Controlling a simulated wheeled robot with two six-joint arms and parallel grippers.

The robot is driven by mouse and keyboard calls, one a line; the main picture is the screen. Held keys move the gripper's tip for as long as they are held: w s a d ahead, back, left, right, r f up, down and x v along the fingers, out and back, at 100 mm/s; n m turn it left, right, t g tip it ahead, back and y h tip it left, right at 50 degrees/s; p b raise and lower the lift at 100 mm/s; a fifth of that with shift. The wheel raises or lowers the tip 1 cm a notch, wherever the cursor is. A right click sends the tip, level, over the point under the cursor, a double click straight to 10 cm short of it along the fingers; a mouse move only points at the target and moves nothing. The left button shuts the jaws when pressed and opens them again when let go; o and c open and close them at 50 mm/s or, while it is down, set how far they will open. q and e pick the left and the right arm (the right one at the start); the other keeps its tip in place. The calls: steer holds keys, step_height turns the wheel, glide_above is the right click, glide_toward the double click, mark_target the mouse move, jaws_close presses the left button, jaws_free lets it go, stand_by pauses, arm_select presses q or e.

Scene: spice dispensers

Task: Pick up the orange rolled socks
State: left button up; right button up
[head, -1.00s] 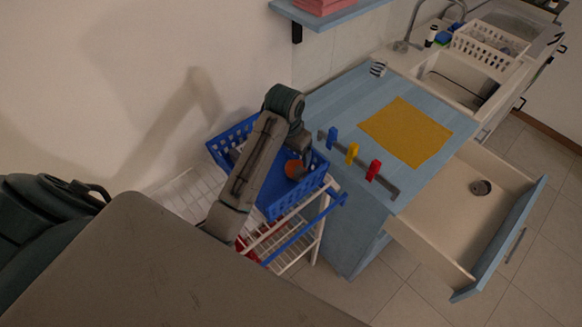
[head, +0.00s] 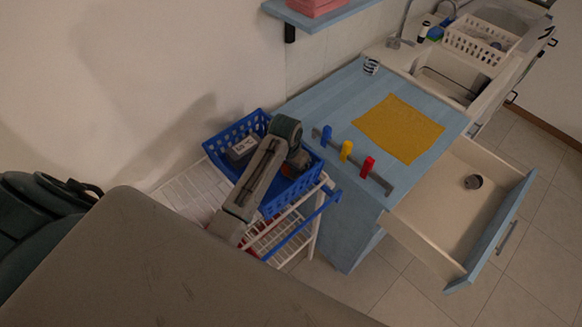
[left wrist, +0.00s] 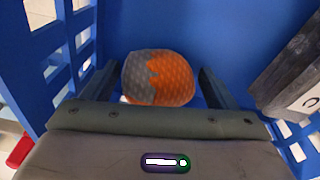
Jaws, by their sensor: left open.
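The orange rolled socks, orange on one side and grey on the other, lie in a blue basket (head: 218,150). In the left wrist view the socks (left wrist: 158,78) sit between the two open fingers of my left gripper (left wrist: 157,85), with a gap visible on the right side. In the head view my left gripper (head: 292,165) reaches down into the basket's right part, and the arm hides the socks there. My right gripper is not in view.
A dark box (head: 243,148) lies in the basket's left part; the same box (left wrist: 295,75) is right of the gripper. The basket stands on a white wire cart (head: 178,188). A blue counter (head: 325,100) with coloured dispensers (head: 346,151) and an open drawer (head: 440,210) are to the right.

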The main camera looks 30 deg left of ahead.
arm_select(q)
steer(key=shift+c, duration=0.4)
steer(key=c, duration=0.6)
steer(key=shift+r, duration=0.15)
